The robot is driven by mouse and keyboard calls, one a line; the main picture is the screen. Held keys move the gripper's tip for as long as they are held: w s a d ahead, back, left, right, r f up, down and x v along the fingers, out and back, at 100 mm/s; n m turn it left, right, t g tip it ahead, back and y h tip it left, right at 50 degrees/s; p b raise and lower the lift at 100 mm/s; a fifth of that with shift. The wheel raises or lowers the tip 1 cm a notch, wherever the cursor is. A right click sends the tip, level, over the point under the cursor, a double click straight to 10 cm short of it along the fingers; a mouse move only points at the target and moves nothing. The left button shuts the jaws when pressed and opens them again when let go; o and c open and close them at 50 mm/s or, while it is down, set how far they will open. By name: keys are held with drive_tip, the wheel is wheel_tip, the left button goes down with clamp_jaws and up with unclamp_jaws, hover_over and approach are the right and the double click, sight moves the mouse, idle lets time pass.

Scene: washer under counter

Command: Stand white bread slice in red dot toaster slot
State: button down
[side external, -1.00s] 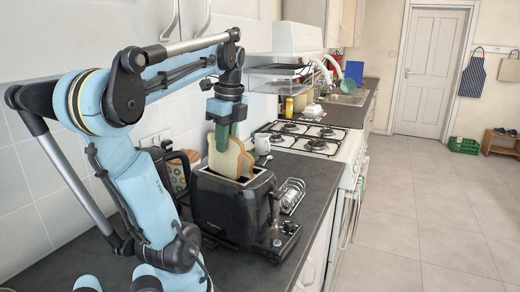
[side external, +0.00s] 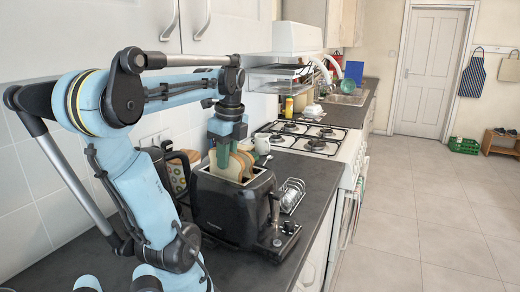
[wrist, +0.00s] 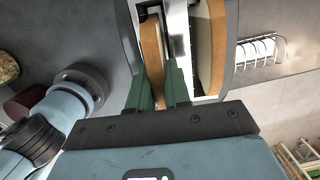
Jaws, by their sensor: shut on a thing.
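My gripper (side external: 224,145) has green fingers, pointing down over the black toaster (side external: 228,210). It is shut on a pale bread slice with brown crust (side external: 224,168), which stands upright with its lower part inside the toaster's left slot. In the wrist view the held slice (wrist: 152,45) shows edge-on between the fingers (wrist: 160,85). A second bread slice (side external: 248,160) stands in the other slot, to the right; it also shows in the wrist view (wrist: 213,45). I cannot make out a red dot. The slices' lower ends are hidden in the toaster.
A wire toast rack (side external: 291,195) stands right of the toaster, near the worktop edge. A dark kettle (side external: 170,170) stands close on the left by the tiled wall. A white mug (side external: 261,144) and gas hob (side external: 305,138) are behind. The front right worktop is bare.

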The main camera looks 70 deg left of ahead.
drive_tip(key=c, duration=1)
unclamp_jaws()
drive_tip(key=shift+r, duration=3.5)
drive_tip(key=w+d+f+n, duration=0.1)
drive_tip(key=w, duration=0.1)
drive_tip(key=w+d+f+t, duration=0.1)
drive_tip(key=w+d, duration=0.1)
drive_tip(key=w+d+f+n+t+y, duration=0.1)
drive_tip(key=w+d+f, duration=0.1)
drive_tip(key=shift+w+d+f+n, duration=0.1)
drive_tip(key=shift+w+n, duration=0.2)
drive_tip(key=shift+w, duration=0.1)
drive_tip(key=w+d+f+n+t, duration=0.2)
drive_tip(key=d+f, duration=0.1)
drive_tip(key=d, duration=0.3)
drive_tip(key=w+d+f+n+t+h, duration=0.1)
drive_tip(key=w+d+f+n+t, duration=0.1)
drive_tip(key=d, duration=0.5)
drive_tip(key=w+d+f+n+t+h, duration=0.1)
drive_tip(key=w+d+f+n+t, duration=0.1)
drive_tip(key=d, duration=0.4)
wheel_tip(320, 180, down, 3)
drive_tip(key=shift+w+d+r+n, duration=0.15)
drive_tip(key=shift+w+d+n, duration=0.1)
drive_tip(key=shift+w+n, duration=0.5)
